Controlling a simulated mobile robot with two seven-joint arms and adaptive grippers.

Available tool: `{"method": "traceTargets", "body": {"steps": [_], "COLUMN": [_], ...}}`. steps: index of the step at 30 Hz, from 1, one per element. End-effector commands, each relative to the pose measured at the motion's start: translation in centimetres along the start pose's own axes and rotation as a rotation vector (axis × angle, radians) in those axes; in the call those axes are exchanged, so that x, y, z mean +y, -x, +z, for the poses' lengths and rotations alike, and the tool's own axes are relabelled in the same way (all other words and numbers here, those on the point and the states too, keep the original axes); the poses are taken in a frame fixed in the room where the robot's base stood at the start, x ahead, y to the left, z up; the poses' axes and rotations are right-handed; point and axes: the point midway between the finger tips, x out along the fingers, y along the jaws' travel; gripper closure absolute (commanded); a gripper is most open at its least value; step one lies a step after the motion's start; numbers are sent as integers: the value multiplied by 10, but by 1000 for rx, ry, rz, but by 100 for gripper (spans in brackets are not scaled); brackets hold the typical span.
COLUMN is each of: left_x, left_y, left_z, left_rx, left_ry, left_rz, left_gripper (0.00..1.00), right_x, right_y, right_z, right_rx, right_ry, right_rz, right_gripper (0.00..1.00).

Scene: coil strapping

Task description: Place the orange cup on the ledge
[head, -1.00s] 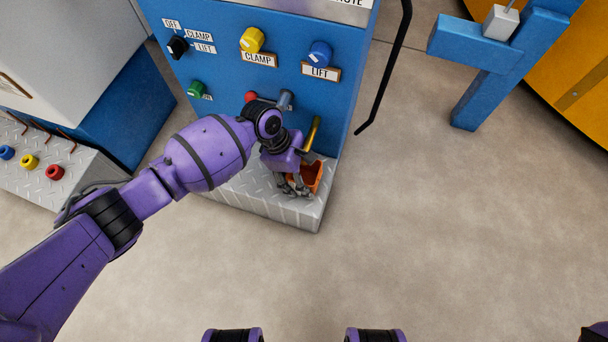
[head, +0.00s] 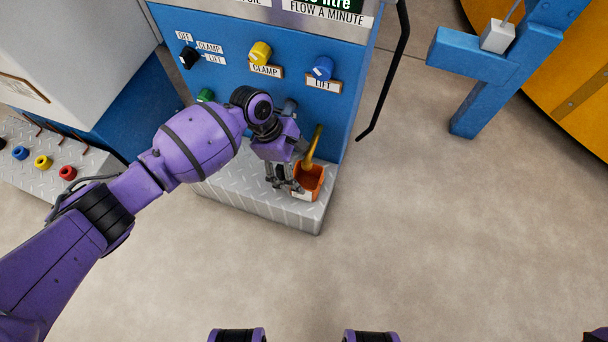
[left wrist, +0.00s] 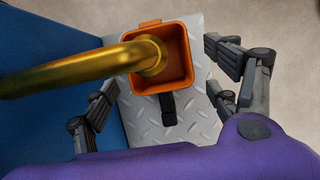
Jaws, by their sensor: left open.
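The orange cup (head: 311,178) stands upright on the grey diamond-plate ledge (head: 245,196), near its right end, under a brass spout (head: 314,145). In the left wrist view the square cup (left wrist: 178,82) is seen from above; the spout (left wrist: 75,72) reaches over its opening, and a dark tab (left wrist: 168,109) sticks out on the near side. My left gripper (head: 281,184) is open just left of the cup in the head view. In the left wrist view its fingers (left wrist: 166,88) are spread wide, apart from the cup. My right gripper is not in view.
The blue machine panel (head: 225,80) with knobs rises behind the ledge. A black bent rail (head: 390,80) stands at its right. A blue post (head: 492,85) is further right. The floor (head: 430,230) in front is clear.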

Motion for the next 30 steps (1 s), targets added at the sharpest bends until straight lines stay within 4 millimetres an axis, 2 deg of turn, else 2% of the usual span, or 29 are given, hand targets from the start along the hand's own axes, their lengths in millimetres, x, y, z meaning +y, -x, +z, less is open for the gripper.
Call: {"method": "traceTargets", "body": {"steps": [1, 3, 9, 30], "left_x": [0, 0, 0, 0], "left_y": [15, 28, 48, 50], "left_z": [2, 2, 0, 0], "left_rx": [1, 0, 0, -1], "left_ry": [-1, 0, 1, 1], "left_rz": [2, 3, -1, -2], "left_gripper": [19, 19, 19, 19], "right_x": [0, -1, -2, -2], "right_y": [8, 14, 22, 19], "right_z": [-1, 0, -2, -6], "right_rx": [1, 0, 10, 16], "right_ry": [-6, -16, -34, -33], "right_rz": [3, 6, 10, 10], "right_gripper": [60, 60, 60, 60]}}
